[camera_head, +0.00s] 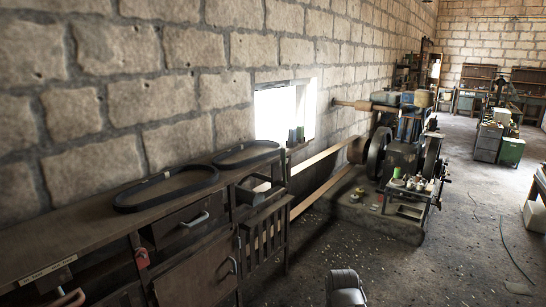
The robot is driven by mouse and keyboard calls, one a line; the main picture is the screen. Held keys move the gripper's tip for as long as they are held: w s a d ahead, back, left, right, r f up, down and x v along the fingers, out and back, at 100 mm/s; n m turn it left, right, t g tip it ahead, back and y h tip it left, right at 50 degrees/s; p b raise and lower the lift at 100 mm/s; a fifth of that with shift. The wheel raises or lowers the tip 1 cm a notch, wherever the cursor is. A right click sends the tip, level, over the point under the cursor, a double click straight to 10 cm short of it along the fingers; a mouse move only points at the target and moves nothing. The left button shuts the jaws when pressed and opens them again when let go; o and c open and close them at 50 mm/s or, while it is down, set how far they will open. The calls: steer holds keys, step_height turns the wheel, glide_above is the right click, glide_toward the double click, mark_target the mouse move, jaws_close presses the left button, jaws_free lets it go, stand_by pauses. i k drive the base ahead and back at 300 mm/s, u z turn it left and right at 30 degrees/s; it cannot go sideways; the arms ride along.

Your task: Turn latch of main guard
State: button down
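A dark slatted guard panel (265,238) stands at the right end of the workbench, in front of the long drive belt (325,190). I cannot tell whether it is the main guard, and no latch on it can be made out at this size. A small red fitting (142,257) sits on the bench front between the drawer and the left bay; its kind is unclear. A grey rounded part (345,286) at the bottom edge seems to belong to my own body. My gripper's fingers do not show.
Two black belt loops (168,188) (246,153) lie on the wooden bench top (60,235). A drawer (187,225) and cabinet door (200,281) are below. The engine (402,150) stands on a concrete base (370,222). The floor (450,265) at right is mostly open, with a cable on it.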

mark_target(238, 241)
steer(key=u, duration=0.5)
steer(key=k, duration=0.65)
steer(key=u, duration=1)
steer(key=k, duration=0.75)
steer(key=u, duration=0.2)
steer(key=i, duration=0.8)
steer(key=z, duration=0.95)
steer(key=i, duration=0.65)
steer(key=z, duration=0.55)
steer(key=i, duration=0.95)
steer(key=z, duration=0.2)
